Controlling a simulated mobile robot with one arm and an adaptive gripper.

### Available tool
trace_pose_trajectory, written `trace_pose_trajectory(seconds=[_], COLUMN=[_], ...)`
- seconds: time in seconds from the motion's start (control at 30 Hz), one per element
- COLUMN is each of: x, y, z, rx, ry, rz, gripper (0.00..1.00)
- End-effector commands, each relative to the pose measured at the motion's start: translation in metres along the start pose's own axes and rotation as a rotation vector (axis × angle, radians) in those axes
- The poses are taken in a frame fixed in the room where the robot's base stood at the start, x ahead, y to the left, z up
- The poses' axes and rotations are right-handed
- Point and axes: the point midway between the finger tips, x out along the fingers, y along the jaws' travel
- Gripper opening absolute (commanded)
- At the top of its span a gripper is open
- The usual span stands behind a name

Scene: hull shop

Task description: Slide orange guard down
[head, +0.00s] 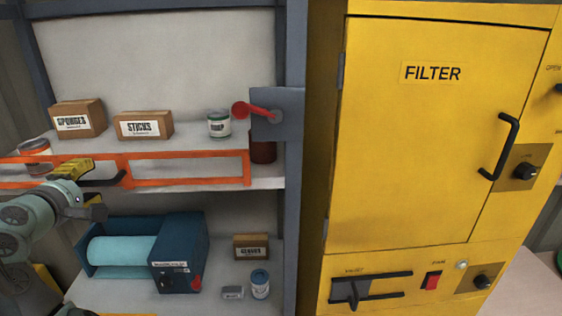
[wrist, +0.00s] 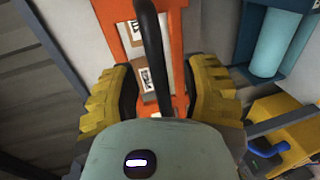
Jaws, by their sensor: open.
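The orange guard (head: 190,155) is an open frame across the front of the upper shelf, standing at shelf level in front of the goods. It also shows in the wrist view (wrist: 178,35). A black curved handle (head: 107,182) sits on its left part; it also crosses the top middle of the wrist view (wrist: 150,45). My gripper (head: 86,187) is at the left, at this handle. In the wrist view its yellow-padded fingers (wrist: 157,92) are open, one on each side of the handle, with gaps visible.
Boxes labelled Sponges (head: 78,121) and Sticks (head: 143,128) and several cans stand behind the guard. A red lever (head: 258,110) is on the right post. Below are a blue roller machine (head: 180,245) and small items. A yellow filter cabinet (head: 430,140) fills the right.

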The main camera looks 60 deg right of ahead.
Motion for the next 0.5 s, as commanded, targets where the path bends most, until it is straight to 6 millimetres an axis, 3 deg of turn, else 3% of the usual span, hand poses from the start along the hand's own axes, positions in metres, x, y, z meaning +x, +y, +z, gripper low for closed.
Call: trace_pose_trajectory(seconds=[0.07,0.43,0.5], x=[0.0002,-0.0002,-0.0003], y=[-0.0001,-0.0003,-0.0003], z=[0.0004,-0.0002,-0.0003], rx=[0.000,0.000,0.000], ry=[-0.001,0.000,0.001], rz=[0.000,0.000,0.000], gripper=[0.39,0.01,0.00])
